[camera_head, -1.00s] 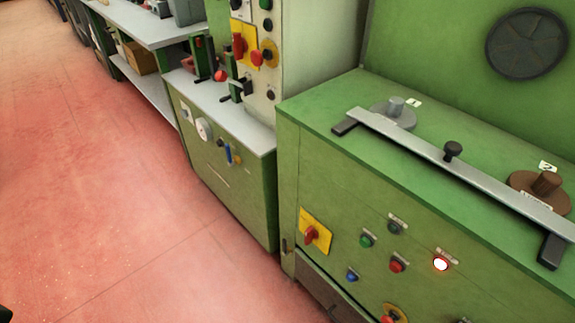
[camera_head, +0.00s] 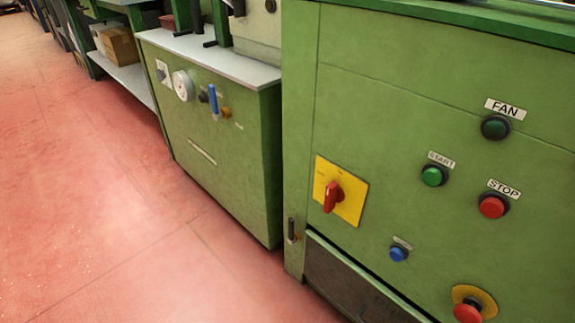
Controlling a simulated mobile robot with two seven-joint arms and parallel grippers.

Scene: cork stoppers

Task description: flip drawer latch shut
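A green machine cabinet (camera_head: 410,90) fills the right side of the head view. A dark drawer-like panel (camera_head: 350,284) sits low at its front and is cut off by the bottom edge. A small upright metal latch (camera_head: 292,230) with a brownish part beside it is on the cabinet's narrow left edge, just left of the panel's top corner. It is too small to tell whether it is shut. Neither of my grippers is in view.
The cabinet front carries a red rotary switch (camera_head: 333,196) on a yellow plate, a green start button (camera_head: 433,175), a red stop button (camera_head: 492,206) and a red emergency knob (camera_head: 468,311). A lower green cabinet (camera_head: 235,165) stands left. The red floor (camera_head: 110,230) is clear.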

